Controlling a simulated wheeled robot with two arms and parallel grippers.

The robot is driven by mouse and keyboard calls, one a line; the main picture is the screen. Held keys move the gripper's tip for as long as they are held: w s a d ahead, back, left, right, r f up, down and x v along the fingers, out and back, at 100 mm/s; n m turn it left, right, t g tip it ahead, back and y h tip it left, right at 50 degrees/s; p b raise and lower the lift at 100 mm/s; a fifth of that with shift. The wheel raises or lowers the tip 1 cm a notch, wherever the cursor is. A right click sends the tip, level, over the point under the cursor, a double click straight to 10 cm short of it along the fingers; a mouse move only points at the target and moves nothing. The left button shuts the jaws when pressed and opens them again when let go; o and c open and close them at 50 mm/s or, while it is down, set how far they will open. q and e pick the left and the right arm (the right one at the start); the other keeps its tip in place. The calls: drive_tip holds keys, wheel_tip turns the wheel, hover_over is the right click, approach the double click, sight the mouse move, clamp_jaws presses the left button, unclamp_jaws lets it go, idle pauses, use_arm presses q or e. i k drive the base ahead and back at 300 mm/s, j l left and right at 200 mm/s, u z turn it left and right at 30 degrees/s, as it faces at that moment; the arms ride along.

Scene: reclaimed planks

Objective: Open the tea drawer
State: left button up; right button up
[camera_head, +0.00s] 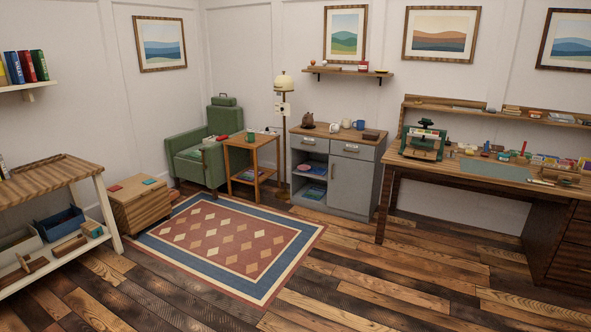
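A grey cabinet (350,186) with a wooden top stands against the back wall, right of the lamp. It has two drawer fronts under its top, a left one (309,145) and a right one (352,150). Both look shut, with small pale marks too small to read. I cannot tell which is the tea drawer. Below the right drawer is a shut door with a handle; below the left one are open shelves. The cabinet is across the room from me. Neither of my grippers is in view.
A patterned rug (225,242) lies on the plank floor before the cabinet. A green armchair (202,158) and small side table (252,165) stand left of it, a long desk (480,176) right. A wooden chest (139,204) is at left. The floor in front is clear.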

sight(305, 142)
drive_tip(key=i, duration=2.8)
drive_tip(key=i+j+u, duration=0.15)
drive_tip(key=i, duration=3.05)
drive_tip(key=i+l+u, duration=0.15)
drive_tip(key=i, duration=0.25)
